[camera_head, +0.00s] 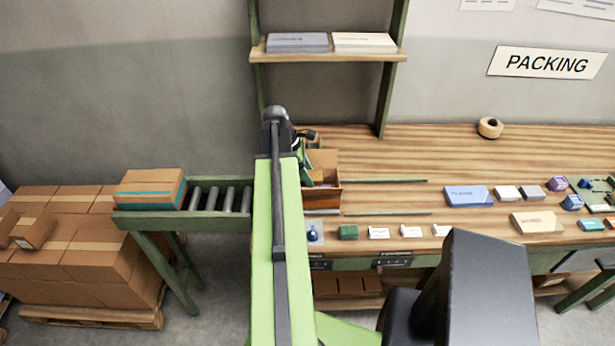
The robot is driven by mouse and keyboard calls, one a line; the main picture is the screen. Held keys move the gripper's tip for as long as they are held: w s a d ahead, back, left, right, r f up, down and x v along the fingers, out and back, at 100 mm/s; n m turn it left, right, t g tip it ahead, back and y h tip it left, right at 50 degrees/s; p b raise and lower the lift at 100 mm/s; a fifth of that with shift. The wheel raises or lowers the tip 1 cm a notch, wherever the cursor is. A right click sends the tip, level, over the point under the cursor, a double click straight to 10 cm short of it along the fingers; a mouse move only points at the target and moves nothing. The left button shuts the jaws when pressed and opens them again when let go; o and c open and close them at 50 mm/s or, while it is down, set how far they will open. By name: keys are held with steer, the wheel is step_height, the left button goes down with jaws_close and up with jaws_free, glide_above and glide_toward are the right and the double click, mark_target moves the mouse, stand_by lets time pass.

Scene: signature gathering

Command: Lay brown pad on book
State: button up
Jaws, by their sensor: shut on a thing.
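My gripper (305,165) is at the open brown box (328,197) at the left end of the workbench, mostly hidden by my green arm. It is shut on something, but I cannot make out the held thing. Something small and brownish shows inside the box, too unclear to name. I cannot pick out the brown pad for certain. A flat blue labelled block (467,196), which may be the book, lies on the right half of the bench. A flat cream labelled block (537,222) lies in front of it, to the right.
Small white cards (378,233) and a green block (348,232) line the bench's front edge. A tape roll (490,127) lies at the back. A tray (603,194) is far right. A shelf (325,56) hangs above. A roller conveyor (215,197) with a carton stands left.

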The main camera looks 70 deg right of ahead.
steer(key=shift+f+b, duration=2)
steer(key=shift+f, duration=0.55)
steer(key=shift+f+b, duration=0.75)
steer(key=o, duration=1.4)
steer(key=shift+r, duration=0.1)
steer(key=r+p, duration=1.7)
steer(key=shift+w, duration=0.2)
